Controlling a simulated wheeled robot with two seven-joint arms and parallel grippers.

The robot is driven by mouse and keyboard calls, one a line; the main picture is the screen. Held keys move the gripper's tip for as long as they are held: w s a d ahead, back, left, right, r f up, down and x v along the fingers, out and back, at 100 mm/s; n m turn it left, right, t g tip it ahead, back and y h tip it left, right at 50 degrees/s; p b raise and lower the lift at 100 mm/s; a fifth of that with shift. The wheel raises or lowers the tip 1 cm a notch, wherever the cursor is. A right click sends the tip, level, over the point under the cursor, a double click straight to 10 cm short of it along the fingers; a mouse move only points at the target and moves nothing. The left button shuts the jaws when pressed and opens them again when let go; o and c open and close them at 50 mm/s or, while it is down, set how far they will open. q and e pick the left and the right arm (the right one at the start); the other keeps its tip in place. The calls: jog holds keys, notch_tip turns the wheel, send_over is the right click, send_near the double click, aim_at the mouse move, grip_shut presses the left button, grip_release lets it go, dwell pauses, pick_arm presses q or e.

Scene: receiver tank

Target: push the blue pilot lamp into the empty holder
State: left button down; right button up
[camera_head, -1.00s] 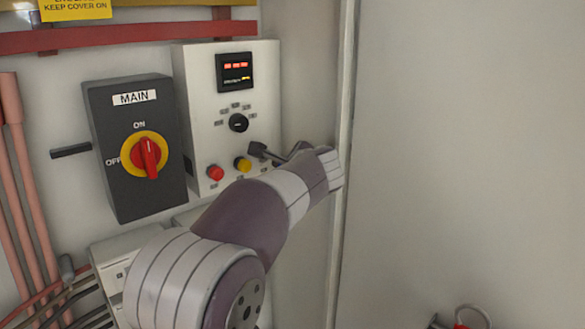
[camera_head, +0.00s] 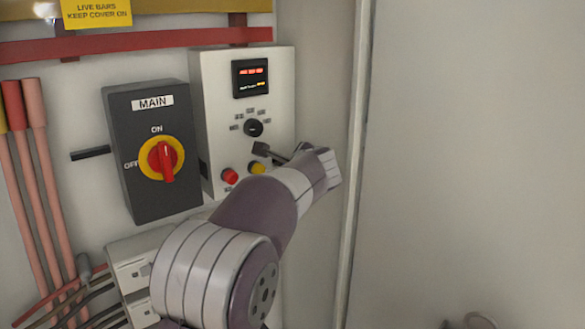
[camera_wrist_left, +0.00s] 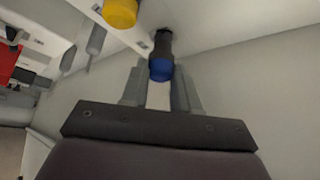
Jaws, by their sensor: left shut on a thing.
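The blue pilot lamp (camera_wrist_left: 161,69) is between the fingers of my left gripper (camera_wrist_left: 160,92) in the left wrist view. Its dark body (camera_wrist_left: 164,42) points away from the gripper toward the white panel's face. The empty holder cannot be made out clearly; the lamp's dark end covers that area, and I cannot tell whether it touches the panel. In the head view my left gripper (camera_head: 272,153) is at the panel's lower right, just above the yellow lamp (camera_head: 257,168). The blue lamp is hidden there. My right gripper is not in view.
The white panel (camera_head: 221,85) carries a red lamp (camera_head: 230,176), a dark knob (camera_head: 253,128) and a lit display (camera_head: 251,77). A dark MAIN switch box (camera_head: 124,140) stands left of it. A cabinet wall edge (camera_head: 355,150) runs close to the gripper's right.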

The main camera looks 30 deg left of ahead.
pick_arm(q)
jog(key=shift+w+a+r+p, duration=0.1)
jog(key=shift+w+a+p, duration=0.2)
jog(key=shift+a, duration=0.35)
jog(key=shift+w+a+p, duration=0.2)
jog(key=shift+a+p, duration=0.05)
jog(key=shift+a, duration=0.35)
dwell(0.7)
jog(key=c, duration=0.9)
grip_release()
jog(key=shift+o, duration=0.6)
jog(key=shift+a, duration=0.15)
jog(key=b+v, duration=0.5)
jog(key=v, duration=0.7)
jog(key=shift+d, duration=0.25)
